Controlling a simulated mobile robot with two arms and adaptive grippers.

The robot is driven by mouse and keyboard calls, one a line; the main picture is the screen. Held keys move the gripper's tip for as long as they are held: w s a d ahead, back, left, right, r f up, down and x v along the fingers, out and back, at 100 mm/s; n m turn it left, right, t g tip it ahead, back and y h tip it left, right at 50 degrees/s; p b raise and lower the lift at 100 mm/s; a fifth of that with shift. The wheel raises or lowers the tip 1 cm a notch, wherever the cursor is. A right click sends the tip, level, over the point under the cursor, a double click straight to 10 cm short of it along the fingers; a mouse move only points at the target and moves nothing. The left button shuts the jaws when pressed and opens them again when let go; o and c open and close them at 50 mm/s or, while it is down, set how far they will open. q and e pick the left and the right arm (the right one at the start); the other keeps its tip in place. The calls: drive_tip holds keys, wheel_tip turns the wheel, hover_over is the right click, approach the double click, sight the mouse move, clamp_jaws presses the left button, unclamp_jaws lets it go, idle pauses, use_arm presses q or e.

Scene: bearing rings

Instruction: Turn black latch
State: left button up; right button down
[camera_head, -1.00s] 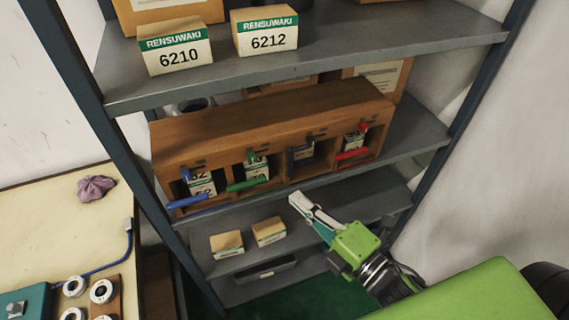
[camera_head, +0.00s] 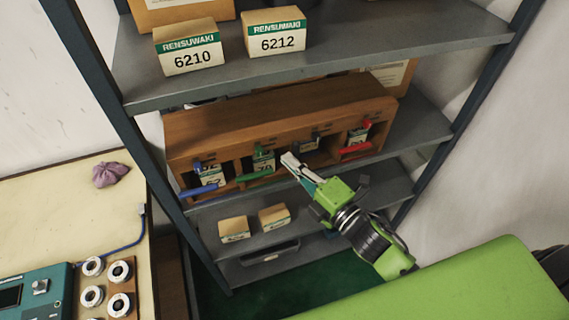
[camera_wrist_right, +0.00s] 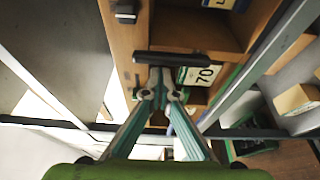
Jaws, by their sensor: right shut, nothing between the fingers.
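The wooden cabinet (camera_head: 280,107) on the middle shelf has open compartments with blue, green, black and red latches or handles. The small black latch (camera_head: 314,135) sits at the third compartment from the left in the head view. In the right wrist view a dark bar (camera_wrist_right: 190,59) lies across the front of my fingertips; I cannot tell whether they touch it. My right gripper (camera_head: 288,161) is shut and empty, just below and left of the black latch. Its fingertips also show together in the wrist view (camera_wrist_right: 159,84). My left gripper is not in view.
Boxes marked 6210 (camera_head: 190,48) and 6212 (camera_head: 276,36) stand on the shelf above. Small boxes (camera_head: 274,217) stand on the shelf below. A green handle (camera_head: 255,175) is left of the gripper, a red one (camera_head: 356,148) to the right. Shelf posts flank the cabinet.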

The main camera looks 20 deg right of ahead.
drive_tip(key=shift+d, duration=0.35)
idle(0.3)
drive_tip(key=d+f+m+t+h+b, duration=0.3)
drive_tip(key=d+m+t+h+b, duration=0.2)
drive_tip(key=m, duration=1.6)
drive_tip(key=shift+d+m+h+b, duration=0.3)
drive_tip(key=shift+d+m+b, duration=0.15)
drive_tip(key=shift+b, duration=0.1)
drive_tip(key=shift+w+f, duration=0.1)
drive_tip(key=shift+f, duration=0.05)
